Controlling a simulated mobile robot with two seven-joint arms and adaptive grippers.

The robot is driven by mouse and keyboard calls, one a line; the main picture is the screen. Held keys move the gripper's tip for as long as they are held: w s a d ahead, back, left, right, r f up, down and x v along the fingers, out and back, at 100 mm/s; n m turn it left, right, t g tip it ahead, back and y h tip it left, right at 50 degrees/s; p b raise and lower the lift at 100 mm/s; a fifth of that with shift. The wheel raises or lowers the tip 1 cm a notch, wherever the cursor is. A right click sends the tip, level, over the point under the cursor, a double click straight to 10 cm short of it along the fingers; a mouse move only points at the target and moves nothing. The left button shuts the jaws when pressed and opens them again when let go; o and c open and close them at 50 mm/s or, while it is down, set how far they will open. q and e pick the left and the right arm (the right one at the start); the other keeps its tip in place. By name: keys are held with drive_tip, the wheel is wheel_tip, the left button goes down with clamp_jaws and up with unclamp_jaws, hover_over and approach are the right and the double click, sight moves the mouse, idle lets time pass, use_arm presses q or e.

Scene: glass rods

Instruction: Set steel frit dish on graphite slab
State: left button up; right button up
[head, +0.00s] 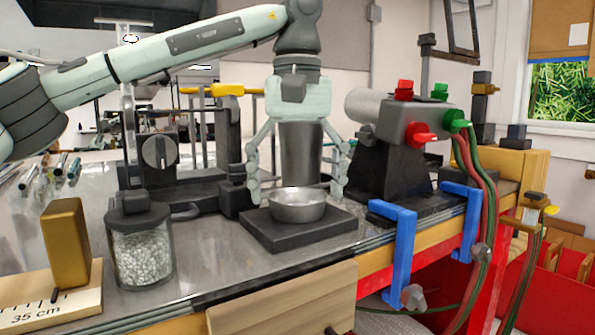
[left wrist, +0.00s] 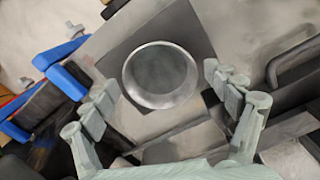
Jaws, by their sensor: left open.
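The steel frit dish (head: 298,205) is a round shallow metal bowl sitting upright on the dark, flat graphite slab (head: 290,236) on the bench. The left wrist view shows the same open gripper (left wrist: 170,98), with gaps between the fingers and the dish. My right gripper is not in view.
A glass jar of white pellets (head: 140,255) stands left of the slab, beside a brass block (head: 66,243) on a wooden ruler board. A grey burner-like device (head: 400,130) with red and green knobs and hoses stands right. Blue clamps (head: 400,250) grip the bench edge.

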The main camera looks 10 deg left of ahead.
use_arm(q)
wheel_tip(320, 180, up, 12)
idle(0.4)
